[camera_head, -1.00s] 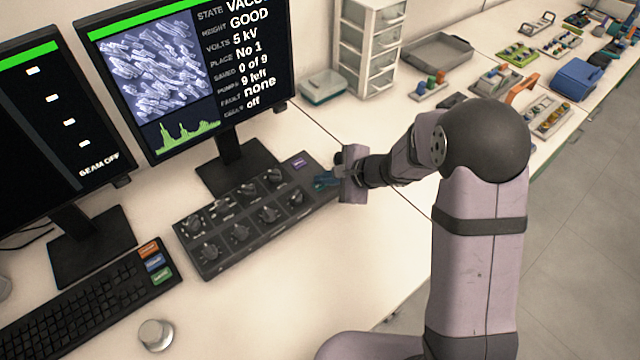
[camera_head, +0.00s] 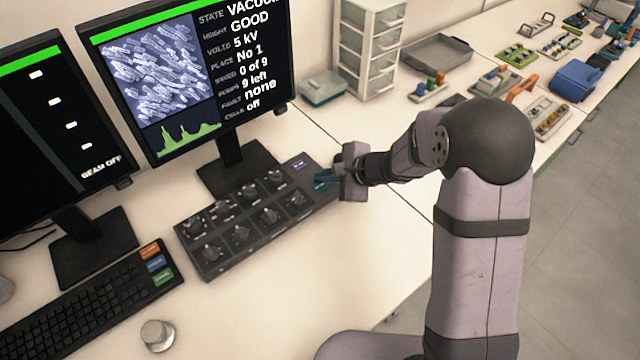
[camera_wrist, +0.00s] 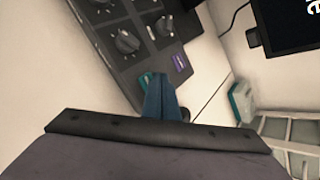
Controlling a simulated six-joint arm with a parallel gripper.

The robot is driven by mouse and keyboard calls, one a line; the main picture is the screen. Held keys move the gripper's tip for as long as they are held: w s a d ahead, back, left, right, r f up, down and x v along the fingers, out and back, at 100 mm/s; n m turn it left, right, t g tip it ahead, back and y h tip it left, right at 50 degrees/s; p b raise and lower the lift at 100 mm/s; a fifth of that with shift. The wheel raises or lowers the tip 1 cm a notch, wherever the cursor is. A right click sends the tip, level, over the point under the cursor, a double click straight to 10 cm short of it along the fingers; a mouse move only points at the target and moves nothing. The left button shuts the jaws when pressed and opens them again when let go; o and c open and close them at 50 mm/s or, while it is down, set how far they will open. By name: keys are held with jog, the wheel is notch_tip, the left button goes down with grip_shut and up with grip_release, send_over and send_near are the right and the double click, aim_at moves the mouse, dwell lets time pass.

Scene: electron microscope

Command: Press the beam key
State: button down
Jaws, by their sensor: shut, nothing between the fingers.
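The dark control panel (camera_head: 222,262) lies on the desk below the right monitor, with several knobs and a small purple key (camera_head: 299,165) at its far right end. The purple key also shows in the wrist view (camera_wrist: 180,62). A teal-green key (camera_wrist: 146,77) sits at the panel's end in the wrist view, partly covered by my fingers. I cannot read which key is the beam key. My gripper (camera_head: 320,182) is shut and empty, its blue fingertips over the panel's right end beside the teal-green key. I cannot tell whether the tips touch it.
The left monitor (camera_head: 60,130) reads BEAM OFF; the right monitor (camera_head: 190,80) shows a sample picture and status text. A keyboard (camera_head: 90,310) with orange, blue and green keys and a round silver knob (camera_head: 157,335) are at lower left. White drawers (camera_head: 368,50) stand behind my gripper.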

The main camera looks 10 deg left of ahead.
aim_at(323, 188)
jog(key=shift+r, duration=0.1)
jog(key=shift+r+p, duration=1.85)
jog(key=shift+r, duration=0.6)
jog(key=shift+a, duration=0.1)
